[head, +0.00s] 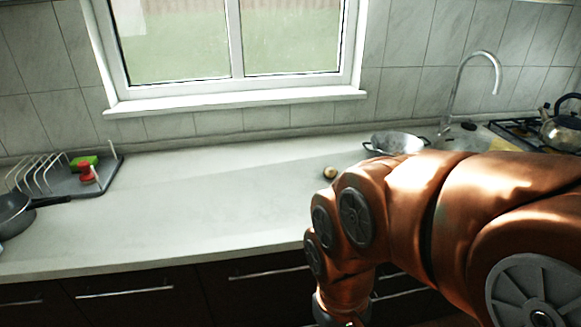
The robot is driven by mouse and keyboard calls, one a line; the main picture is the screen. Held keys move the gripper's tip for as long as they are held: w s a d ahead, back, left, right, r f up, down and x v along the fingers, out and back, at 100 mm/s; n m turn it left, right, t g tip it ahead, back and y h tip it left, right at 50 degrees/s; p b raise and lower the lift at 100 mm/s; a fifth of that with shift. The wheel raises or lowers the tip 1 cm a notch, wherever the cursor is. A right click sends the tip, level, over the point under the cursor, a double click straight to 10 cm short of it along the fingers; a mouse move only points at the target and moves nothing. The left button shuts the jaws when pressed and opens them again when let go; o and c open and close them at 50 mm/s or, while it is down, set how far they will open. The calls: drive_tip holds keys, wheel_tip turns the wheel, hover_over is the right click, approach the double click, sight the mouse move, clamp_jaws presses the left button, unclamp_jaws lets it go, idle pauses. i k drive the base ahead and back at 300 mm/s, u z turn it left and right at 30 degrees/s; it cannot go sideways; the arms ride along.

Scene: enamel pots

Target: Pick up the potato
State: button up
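A small round tan object, which looks like the potato (330,173), lies on the pale countertop (200,205), just behind my arm's bend in the head view. Nothing touches it that I can see. My orange arm fills the lower right and bends down in front of the counter's front edge. My gripper is not visible; it is below the picture or hidden behind the arm.
A metal colander (398,143) stands right of the potato, near the sink tap (470,85). A kettle (565,128) sits on the stove at far right. A dish rack (60,178) and a dark pan (15,213) are at left. The middle counter is clear.

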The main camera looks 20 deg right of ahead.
sight(329, 172)
drive_tip(key=u, duration=0.1)
drive_tip(key=i, duration=0.95)
drive_tip(key=z, duration=0.35)
